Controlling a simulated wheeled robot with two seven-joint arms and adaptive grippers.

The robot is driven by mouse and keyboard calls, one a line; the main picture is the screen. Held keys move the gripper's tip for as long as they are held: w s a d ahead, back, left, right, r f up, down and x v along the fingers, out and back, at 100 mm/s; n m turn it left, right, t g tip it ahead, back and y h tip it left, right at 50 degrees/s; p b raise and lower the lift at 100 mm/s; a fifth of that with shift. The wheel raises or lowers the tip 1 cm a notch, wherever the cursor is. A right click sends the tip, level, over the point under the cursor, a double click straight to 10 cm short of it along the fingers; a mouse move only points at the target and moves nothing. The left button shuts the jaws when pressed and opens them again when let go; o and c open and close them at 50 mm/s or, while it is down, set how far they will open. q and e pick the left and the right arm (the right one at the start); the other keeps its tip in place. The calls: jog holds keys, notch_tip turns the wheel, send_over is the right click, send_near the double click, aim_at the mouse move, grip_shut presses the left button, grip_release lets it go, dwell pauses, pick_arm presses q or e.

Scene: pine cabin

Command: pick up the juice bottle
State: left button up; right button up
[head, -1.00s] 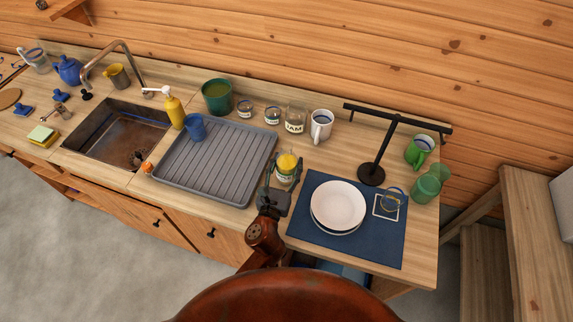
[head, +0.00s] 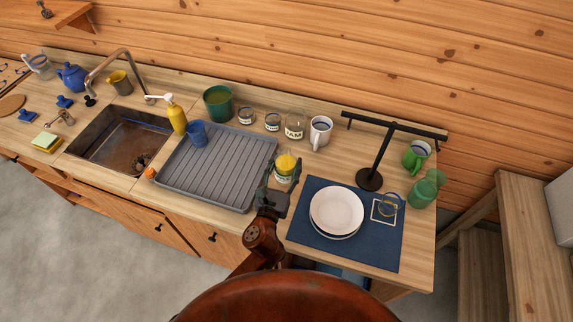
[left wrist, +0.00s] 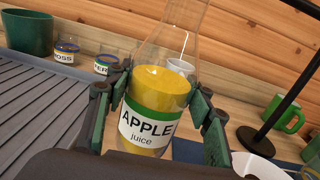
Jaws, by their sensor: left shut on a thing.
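The juice bottle (left wrist: 158,110) is clear glass with yellow juice and a white label with green bands reading "APPLE juice". In the head view the juice bottle (head: 285,168) stands upright between the drying tray and the blue mat. My left gripper (left wrist: 160,100) is shut on it, with one finger on each side of the label. In the head view my left gripper (head: 282,178) reaches the bottle from the front. I cannot tell whether the bottle's base touches the counter. My right gripper is not in view.
A grey drying tray (head: 215,170) lies left of the bottle. A blue mat (head: 310,243) with stacked plates (head: 337,210) lies right. Behind are jars, a white mug (head: 320,132) and a black stand (head: 377,165). A green jug (head: 427,188) stands at the right end.

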pick_arm(q)
jog(key=s+r, duration=0.1)
jog(key=s+a+r+p, duration=0.1)
jog(key=r, duration=0.1)
jog(key=s+r+p, duration=0.1)
jog(key=s+r, duration=0.1)
jog(key=shift+a+r, duration=0.15)
jog(key=shift+a, duration=0.1)
jog(key=p, duration=0.2)
send_near(282, 160)
jog(key=shift+s+a+r, duration=0.1)
jog(key=shift+a+r, duration=0.2)
jog(key=shift+r, duration=0.65)
jog(key=shift+a+r, duration=0.25)
jog(key=shift+r, duration=0.7)
jog(key=shift+s, duration=0.1)
